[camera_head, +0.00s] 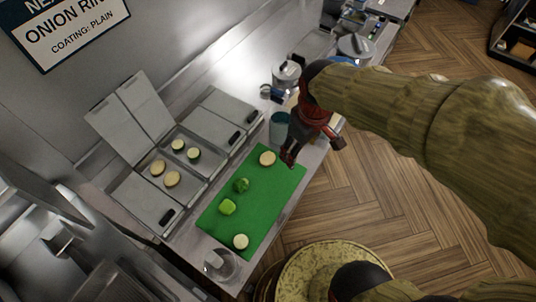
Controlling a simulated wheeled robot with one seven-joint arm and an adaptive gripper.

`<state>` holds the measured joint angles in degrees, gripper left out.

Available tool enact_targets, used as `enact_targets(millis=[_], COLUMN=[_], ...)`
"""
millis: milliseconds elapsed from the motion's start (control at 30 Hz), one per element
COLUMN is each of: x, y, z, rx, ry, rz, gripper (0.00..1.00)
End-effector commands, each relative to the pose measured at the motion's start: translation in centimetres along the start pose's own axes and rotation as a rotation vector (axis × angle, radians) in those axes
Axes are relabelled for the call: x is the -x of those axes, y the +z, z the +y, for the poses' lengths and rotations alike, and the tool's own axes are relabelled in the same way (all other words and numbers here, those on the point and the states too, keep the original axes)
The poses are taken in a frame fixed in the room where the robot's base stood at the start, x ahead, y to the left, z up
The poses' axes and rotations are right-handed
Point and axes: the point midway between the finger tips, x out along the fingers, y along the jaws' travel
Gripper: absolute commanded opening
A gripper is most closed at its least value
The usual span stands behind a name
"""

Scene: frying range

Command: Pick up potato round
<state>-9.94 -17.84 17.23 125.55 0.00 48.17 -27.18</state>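A tan potato round (267,158) lies flat near the far end of the green cutting mat (213,222). My gripper (289,158), dark with red parts, is just right of this round, near the mat's right edge. A small gap shows between them in the picture; the gripper's height above the mat is unclear. The fingers are small and seen at an angle, so their opening cannot be made out. Two more tan rounds (172,179) lie in an open steel bin on the left. A pale round (241,241) lies at the mat's near end; its kind is unclear.
Green pieces (227,207) lie mid-mat. Dark-rimmed green rounds (193,154) share the bin area. A teal container (279,128) and a lidded pot (286,74) stand beyond the mat. A clear bowl (221,265) sits at the near end. A wall sign (66,29) reads "ONION RIN", "COATING: PLAIN".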

Motion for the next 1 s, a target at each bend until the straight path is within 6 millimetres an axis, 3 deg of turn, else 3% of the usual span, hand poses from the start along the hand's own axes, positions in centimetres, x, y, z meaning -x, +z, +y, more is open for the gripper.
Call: enact_targets(millis=[200, 500, 800, 1000], x=[-5.0, -10.8, -13.6, -14.1], y=[-4.4, -8.5, -11.3, -12.1], z=[-0.4, -0.7, -0.5, -0.3], rx=[0.448, 1.056, 1.577, 1.735], ry=[-0.068, -0.13, -0.141, -0.134], rz=[-0.079, -0.087, -0.047, -0.031], gripper=[0.63, 0.63, 0.63, 0.63])
